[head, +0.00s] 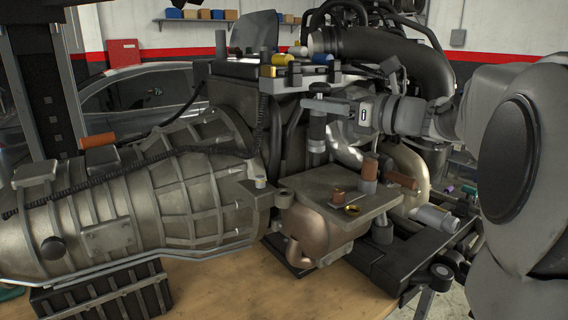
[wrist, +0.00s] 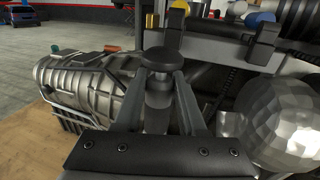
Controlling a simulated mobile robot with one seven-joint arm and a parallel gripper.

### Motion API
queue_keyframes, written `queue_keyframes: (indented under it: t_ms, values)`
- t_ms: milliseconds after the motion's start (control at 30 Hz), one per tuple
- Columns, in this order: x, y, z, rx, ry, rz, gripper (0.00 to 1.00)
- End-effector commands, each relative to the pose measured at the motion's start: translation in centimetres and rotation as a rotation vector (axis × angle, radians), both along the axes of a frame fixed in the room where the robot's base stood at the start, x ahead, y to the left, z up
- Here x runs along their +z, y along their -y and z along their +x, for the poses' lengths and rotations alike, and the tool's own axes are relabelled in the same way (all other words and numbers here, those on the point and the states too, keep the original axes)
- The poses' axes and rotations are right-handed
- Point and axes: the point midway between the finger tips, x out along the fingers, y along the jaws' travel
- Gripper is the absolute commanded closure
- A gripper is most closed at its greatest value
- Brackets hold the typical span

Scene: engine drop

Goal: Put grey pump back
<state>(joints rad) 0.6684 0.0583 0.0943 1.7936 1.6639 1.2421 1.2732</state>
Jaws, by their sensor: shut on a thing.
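The grey pump (head: 317,132) is an upright grey cylinder with a black round cap. My gripper (head: 328,106) is shut on it just below the cap, reaching in from the right. In the wrist view the pump (wrist: 158,92) stands between the two fingers of my gripper (wrist: 160,88), its black cap towards the far side. Its lower end shows in the head view above and behind a flat metal plate (head: 322,183); whether it touches anything there I cannot tell.
A rack (head: 297,76) with yellow and blue pieces is behind the pump. A large ribbed gearbox casing (head: 130,205) fills the left.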

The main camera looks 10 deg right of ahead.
Motion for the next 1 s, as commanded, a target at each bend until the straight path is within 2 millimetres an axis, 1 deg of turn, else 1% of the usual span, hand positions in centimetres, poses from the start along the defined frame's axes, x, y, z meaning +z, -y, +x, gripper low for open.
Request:
queue_keyframes:
  t_ms: [33, 200, 300, 367, 467, 700, 800, 967, 1000]
  values:
    - [-0.7, -1.3, -0.2, 0.003, -0.001, 0.002, 1.00]
    - [-3.0, -5.0, -0.5, 0.002, -0.001, 0.002, 1.00]
    - [-3.8, -6.4, -0.6, 0.001, 0.000, 0.001, 1.00]
    - [-4.2, -7.0, -0.6, 0.000, 0.001, 0.001, 1.00]
    - [-4.6, -7.4, -0.6, -0.001, 0.000, 0.000, 1.00]
    - [-7.6, -7.4, -0.6, -0.001, -0.004, 0.003, 1.00]
    - [-8.1, -7.5, -0.6, 0.000, 0.000, 0.001, 1.00]
    - [-8.1, -7.4, -0.6, 0.000, 0.001, 0.001, 1.00]
    - [-8.1, -7.4, -0.6, 0.000, 0.000, 0.000, 0.55]
